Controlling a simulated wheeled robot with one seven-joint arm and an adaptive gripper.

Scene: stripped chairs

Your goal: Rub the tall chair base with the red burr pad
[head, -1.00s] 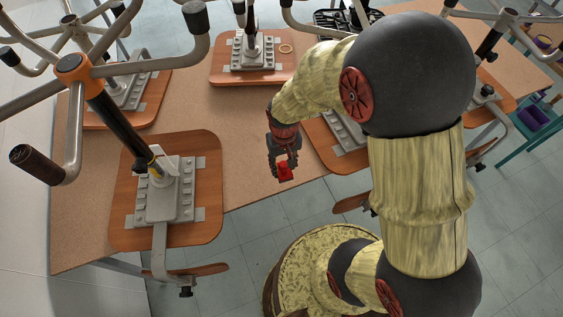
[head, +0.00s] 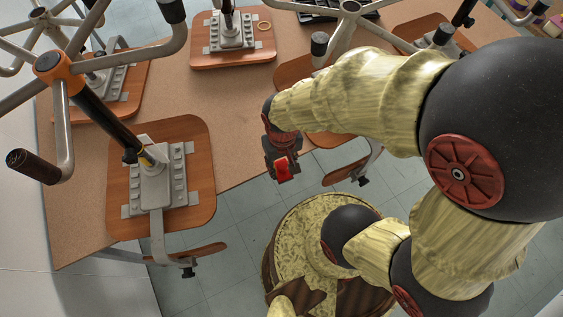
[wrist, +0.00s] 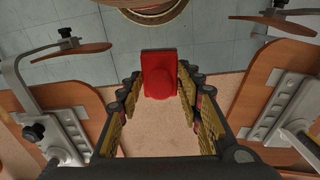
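The red burr pad (head: 281,167) is a small red block between the fingertips of my gripper (head: 282,171). In the wrist view the pad (wrist: 160,77) fills the gap between the two fingertips (wrist: 159,82), which appear to touch its sides. The gripper is over the table's front edge, apart from every chair base. The tallest-looking chair base (head: 102,118) is at the left of the head view: a black column with an orange collar and grey arms, upside down on a wooden seat board (head: 192,165). The gripper is to its right.
Splayed grey arms overhang at the left. The table's centre strip is bare.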

